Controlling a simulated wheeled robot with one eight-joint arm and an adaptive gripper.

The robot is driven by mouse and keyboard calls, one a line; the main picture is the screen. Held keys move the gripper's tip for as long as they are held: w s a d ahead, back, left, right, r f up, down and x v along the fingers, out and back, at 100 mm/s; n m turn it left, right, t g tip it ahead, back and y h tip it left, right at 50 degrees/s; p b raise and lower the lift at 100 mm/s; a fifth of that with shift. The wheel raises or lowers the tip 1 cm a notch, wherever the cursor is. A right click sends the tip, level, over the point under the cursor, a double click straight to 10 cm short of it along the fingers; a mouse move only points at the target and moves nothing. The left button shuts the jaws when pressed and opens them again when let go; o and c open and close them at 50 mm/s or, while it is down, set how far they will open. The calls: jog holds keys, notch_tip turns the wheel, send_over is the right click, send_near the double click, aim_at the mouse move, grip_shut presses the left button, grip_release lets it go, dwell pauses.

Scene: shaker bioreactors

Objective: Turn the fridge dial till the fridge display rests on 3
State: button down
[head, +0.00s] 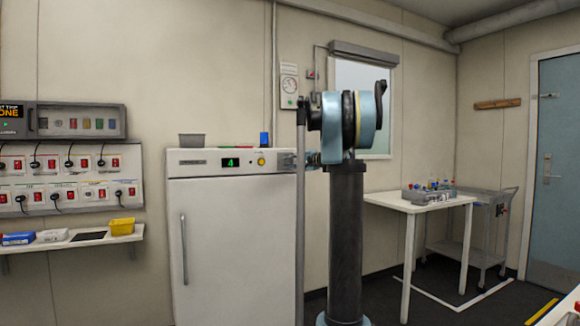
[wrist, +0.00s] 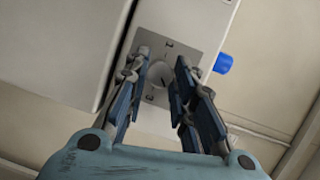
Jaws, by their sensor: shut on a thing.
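The white fridge (head: 238,235) stands at the middle left in the head view. Its green display (head: 231,162) reads 4. In the wrist view the fridge dial (wrist: 161,73) is a pale round knob on a grey plate (wrist: 183,47) with small markings. My gripper (wrist: 163,72) has its two fingers on either side of the dial and is shut on it. In the head view my gripper (head: 312,160) is at the fridge's upper right edge, and my arm hides the dial there.
A blue object (head: 264,139) stands on the fridge top and also shows in the wrist view (wrist: 222,63). A grey container (head: 191,140) is on the fridge too. A white table (head: 420,202) stands to the right.

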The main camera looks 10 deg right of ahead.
jog(key=shift+d+f, duration=0.1)
jog(key=shift+f, duration=0.05)
jog(key=c, duration=1.3)
grip_release()
jog(key=shift+c, duration=0.2)
jog(key=v, duration=1.2)
jog(key=shift+f, duration=0.1)
